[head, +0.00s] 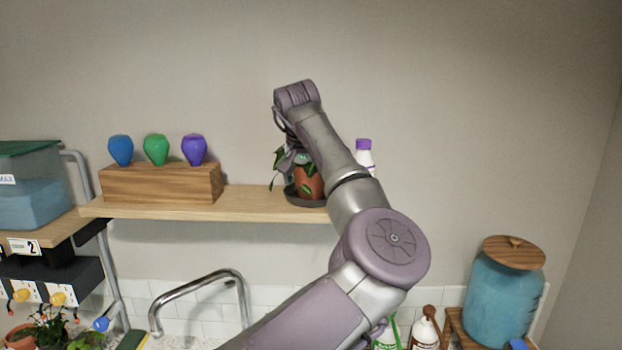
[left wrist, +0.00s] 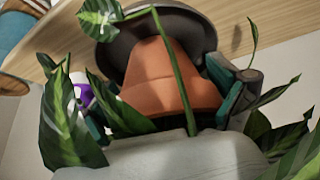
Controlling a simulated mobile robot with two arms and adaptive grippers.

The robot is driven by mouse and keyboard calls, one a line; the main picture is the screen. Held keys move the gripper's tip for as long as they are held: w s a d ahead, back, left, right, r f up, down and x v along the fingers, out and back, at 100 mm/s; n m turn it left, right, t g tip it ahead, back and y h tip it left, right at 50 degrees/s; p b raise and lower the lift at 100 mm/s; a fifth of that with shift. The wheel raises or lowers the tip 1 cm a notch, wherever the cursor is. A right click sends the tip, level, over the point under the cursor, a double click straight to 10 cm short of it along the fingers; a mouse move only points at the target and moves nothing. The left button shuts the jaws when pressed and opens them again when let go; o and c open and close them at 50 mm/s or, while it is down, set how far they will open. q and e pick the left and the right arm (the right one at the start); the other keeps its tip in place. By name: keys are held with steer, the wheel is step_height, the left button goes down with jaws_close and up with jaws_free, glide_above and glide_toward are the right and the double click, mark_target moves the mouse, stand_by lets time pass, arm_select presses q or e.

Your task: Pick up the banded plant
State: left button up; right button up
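A leafy plant in a terracotta pot (head: 312,184) stands on a dark saucer (head: 292,197) on the wooden shelf. I cannot make out a band on it. My left gripper (head: 292,150) reaches down over the plant, partly hidden by my forearm and the leaves. In the left wrist view, the pot (left wrist: 165,75) lies between the spread fingers of my left gripper (left wrist: 168,105), with the saucer (left wrist: 205,35) beyond it. Variegated leaves (left wrist: 65,125) overlap the fingers. The fingers look open around the pot; contact is not clear. My right gripper is not in view.
A white bottle with a purple cap (head: 364,155) stands close right of the plant. A wooden block (head: 160,184) with several coloured bulbs stands left on the shelf (head: 250,204). A faucet (head: 200,282) is below; a blue jar (head: 503,300) is at right.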

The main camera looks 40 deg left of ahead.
arm_select(q)
steer(key=c, duration=0.8)
steer(key=shift+c, duration=0.2)
steer(key=shift+r, duration=0.1)
